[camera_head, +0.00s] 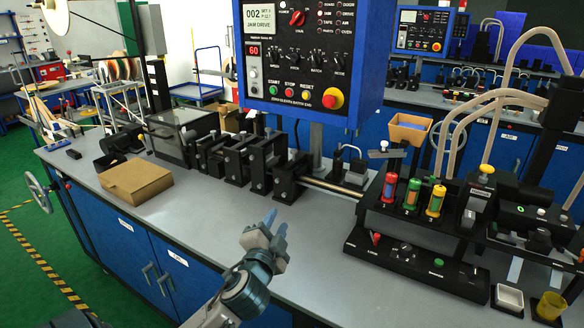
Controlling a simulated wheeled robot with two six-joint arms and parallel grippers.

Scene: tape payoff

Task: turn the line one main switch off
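A blue-framed control panel (300,75) stands above the near bench. Near its top is a red rotary switch (298,18), which looks like the main switch; its label is too small to read surely. My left gripper (275,222) is over the front of the near bench, well below the panel and apart from it. Its two blue-tipped fingers point up and away with a gap between them, and nothing is held. A second, similar panel (424,31) stands farther back with its own small red knob (436,46). I cannot read which line each panel serves. My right gripper is not in view.
Black roller stands (255,160) fill the bench below the panel. A cardboard box (135,181) lies at the left. A black unit with coloured cylinders (411,194) stands at the right. The panel's lower edge holds several buttons and a red emergency-stop knob (332,98).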

